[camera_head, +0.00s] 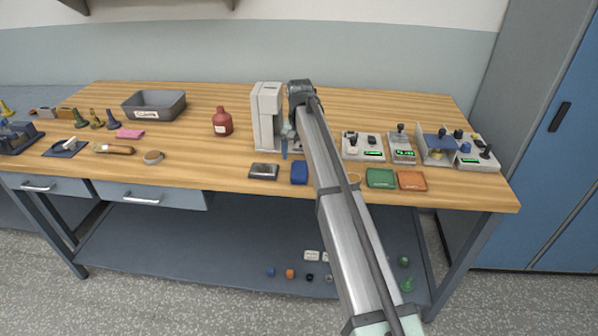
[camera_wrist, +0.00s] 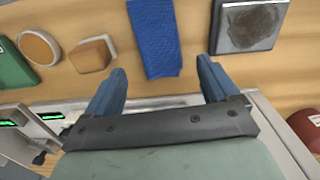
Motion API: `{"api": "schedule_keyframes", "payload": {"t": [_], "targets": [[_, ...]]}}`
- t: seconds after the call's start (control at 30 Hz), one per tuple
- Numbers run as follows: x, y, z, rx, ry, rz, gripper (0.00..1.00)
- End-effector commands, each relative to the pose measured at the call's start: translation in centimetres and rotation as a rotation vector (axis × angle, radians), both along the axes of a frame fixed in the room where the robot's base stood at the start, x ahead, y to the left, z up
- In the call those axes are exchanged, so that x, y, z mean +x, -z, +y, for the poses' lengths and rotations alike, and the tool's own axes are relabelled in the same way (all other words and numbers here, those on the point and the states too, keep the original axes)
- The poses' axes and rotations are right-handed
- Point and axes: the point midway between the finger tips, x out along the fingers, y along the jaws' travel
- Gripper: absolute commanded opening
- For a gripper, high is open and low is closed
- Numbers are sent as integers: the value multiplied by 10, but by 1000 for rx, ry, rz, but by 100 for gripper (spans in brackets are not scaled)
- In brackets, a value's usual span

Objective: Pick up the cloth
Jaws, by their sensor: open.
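A blue textured cloth (camera_head: 299,173) lies on the wooden table near its front edge, below my gripper in the head view. In the wrist view the cloth (camera_wrist: 153,36) is a folded strip, seen ahead of and between my fingers. My gripper (camera_wrist: 161,68) is open and empty, with its two blue fingers on either side of the cloth's near end in that view. In the head view my gripper (camera_head: 289,149) hangs beside the white machine, partly hidden by my arm. I cannot tell its exact height above the table.
A grey plate with a dark pad (camera_wrist: 250,25) lies right of the cloth in the wrist view; a tan block (camera_wrist: 92,54) and a round disc (camera_wrist: 39,47) lie left. The white machine (camera_head: 267,115) stands close to my gripper. A red bottle (camera_head: 222,122) stands farther left.

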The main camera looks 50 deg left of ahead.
Motion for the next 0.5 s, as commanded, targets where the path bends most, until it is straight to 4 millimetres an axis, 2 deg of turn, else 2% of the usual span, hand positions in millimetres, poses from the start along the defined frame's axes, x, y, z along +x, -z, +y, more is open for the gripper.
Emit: {"api": "schedule_keyframes", "payload": {"t": [0.3,0.5], "targets": [[-2,39,0,-1,0,1,88],[-2,43,0,1,0,-1,88]]}}
